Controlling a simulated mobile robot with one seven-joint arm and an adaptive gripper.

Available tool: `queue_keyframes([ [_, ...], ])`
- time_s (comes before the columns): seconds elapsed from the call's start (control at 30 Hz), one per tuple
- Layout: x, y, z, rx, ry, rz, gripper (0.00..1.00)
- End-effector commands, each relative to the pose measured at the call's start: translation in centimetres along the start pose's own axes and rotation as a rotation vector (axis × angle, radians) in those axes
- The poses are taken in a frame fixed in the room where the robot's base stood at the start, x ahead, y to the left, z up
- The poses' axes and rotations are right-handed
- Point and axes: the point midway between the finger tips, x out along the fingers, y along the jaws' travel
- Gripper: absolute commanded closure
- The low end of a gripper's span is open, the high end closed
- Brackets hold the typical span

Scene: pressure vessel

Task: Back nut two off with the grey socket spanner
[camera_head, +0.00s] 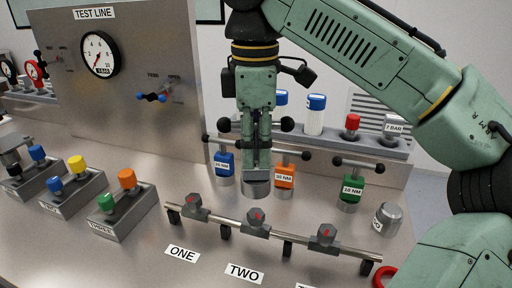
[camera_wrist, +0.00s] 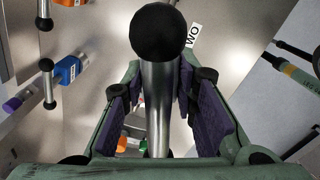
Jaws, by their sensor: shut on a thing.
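My gripper (camera_head: 257,168) points down over the middle of the bench, shut on the grey socket spanner. The spanner's grey socket (camera_head: 257,188) shows below the fingers; its black-ended cross handle shows on either side of them. In the wrist view, the spanner's steel bar (camera_wrist: 158,110) with a black ball end runs between the purple finger pads. Nut two (camera_head: 256,219), a grey hex nut with a red mark, is the middle nut on the pipe, behind the label TWO. The socket appears just above nut two, with a small gap; exact alignment is unclear.
Nuts one (camera_head: 193,203) and three (camera_head: 325,236) sit either side on the pipe. Blue (camera_head: 224,164), orange (camera_head: 285,177) and green (camera_head: 351,189) spanners stand behind. A grey cylinder (camera_head: 388,218) is at right. Small coloured valve blocks (camera_head: 122,212) stand left.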

Motion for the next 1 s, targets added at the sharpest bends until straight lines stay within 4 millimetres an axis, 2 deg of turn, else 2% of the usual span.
queue_keyframes([
  [0.17,-0.2,0.0,0.0,0.087,-0.001,0.001,1.0],
  [0.57,0.0,0.0,0.0,0.092,0.0,0.001,1.0],
  [1.0,2.4,0.0,0.0,0.09,0.0,0.0,1.0],
])
